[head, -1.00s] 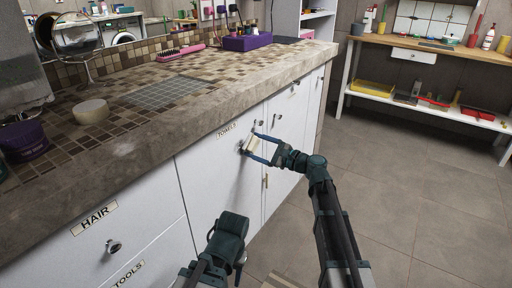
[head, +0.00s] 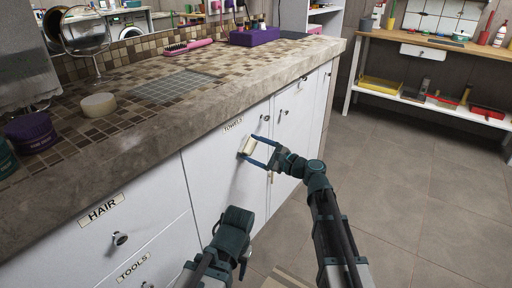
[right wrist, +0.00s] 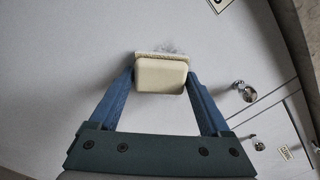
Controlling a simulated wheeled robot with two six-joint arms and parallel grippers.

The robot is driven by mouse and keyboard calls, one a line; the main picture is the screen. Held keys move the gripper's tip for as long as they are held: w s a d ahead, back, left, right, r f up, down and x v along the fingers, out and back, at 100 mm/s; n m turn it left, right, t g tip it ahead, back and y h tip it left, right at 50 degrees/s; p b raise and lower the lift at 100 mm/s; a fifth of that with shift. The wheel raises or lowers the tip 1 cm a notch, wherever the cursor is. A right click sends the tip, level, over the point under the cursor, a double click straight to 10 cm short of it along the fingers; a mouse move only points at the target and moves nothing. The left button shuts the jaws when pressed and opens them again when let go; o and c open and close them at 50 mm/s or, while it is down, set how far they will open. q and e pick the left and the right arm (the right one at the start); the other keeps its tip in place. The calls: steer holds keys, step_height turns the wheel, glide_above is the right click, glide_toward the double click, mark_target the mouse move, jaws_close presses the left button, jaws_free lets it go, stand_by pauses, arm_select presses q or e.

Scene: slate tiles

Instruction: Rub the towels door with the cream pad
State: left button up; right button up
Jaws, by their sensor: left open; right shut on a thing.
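The towels door (head: 215,185) is a white cabinet front under the counter, with a TOWELS label (head: 233,124) at its top. My right gripper (head: 261,152) is shut on the cream pad (head: 247,146), below and right of the label. In the right wrist view the pad (right wrist: 160,75) sits between both blue fingers, its far face at the door, apparently touching. A grey smudge (right wrist: 172,47) shows on the door just beyond the pad. My left gripper (head: 240,262) is open and empty, low in front of the cabinet; its fingertips are poorly seen.
The stone counter edge (head: 150,140) runs above the doors. Metal knobs stick out, one by the HAIR label (head: 103,208) and one right of the pad in the right wrist view (right wrist: 248,94). The tiled floor (head: 400,200) to the right is clear.

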steer(key=shift+s+a, duration=0.85)
steer(key=shift+s, duration=0.3)
steer(key=shift+r, duration=0.15)
steer(key=shift+d+r+p, duration=0.1)
steer(key=shift+r+p, duration=0.2)
steer(key=shift+p, duration=0.15)
steer(key=shift+w+d+f, duration=0.1)
steer(key=shift+w+d, duration=0.45)
steer(key=shift+w, duration=0.25)
steer(key=shift+w+d, duration=0.4)
steer(key=shift+w, duration=0.3)
steer(key=shift+w+d, duration=0.25)
